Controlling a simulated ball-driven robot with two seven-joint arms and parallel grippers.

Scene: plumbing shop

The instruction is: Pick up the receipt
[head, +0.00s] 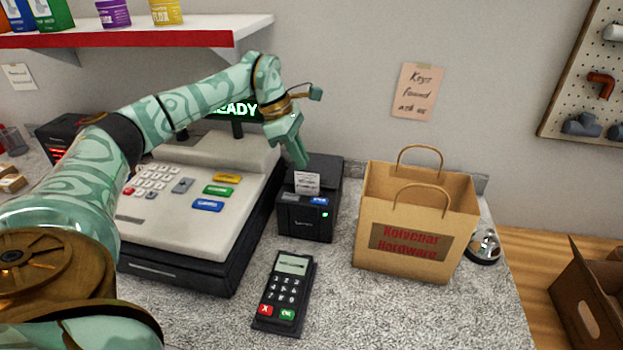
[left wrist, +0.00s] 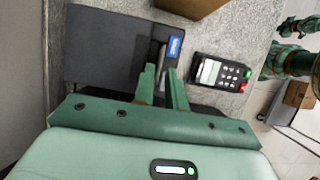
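The receipt (head: 306,182) is a small white printed slip standing up from the slot of the black receipt printer (head: 305,222). My left gripper (head: 303,163) is just above and behind it in the head view, pointing down. In the left wrist view the two fingers (left wrist: 162,88) are apart with a narrow gap. The receipt (left wrist: 161,55) shows there nearly edge-on as a thin pale strip just beyond the fingertips, in line with the gap. I see no grip on it. My right gripper is not in the head view; small teal arm parts show at the wrist view's right edge.
The cash register (head: 190,205) stands left of the printer, a card terminal (head: 285,293) in front, and a paper bag (head: 415,225) to the right. A bell (head: 484,246) is beside the bag. A red-edged shelf (head: 140,33) hangs above. The counter between terminal and bag is clear.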

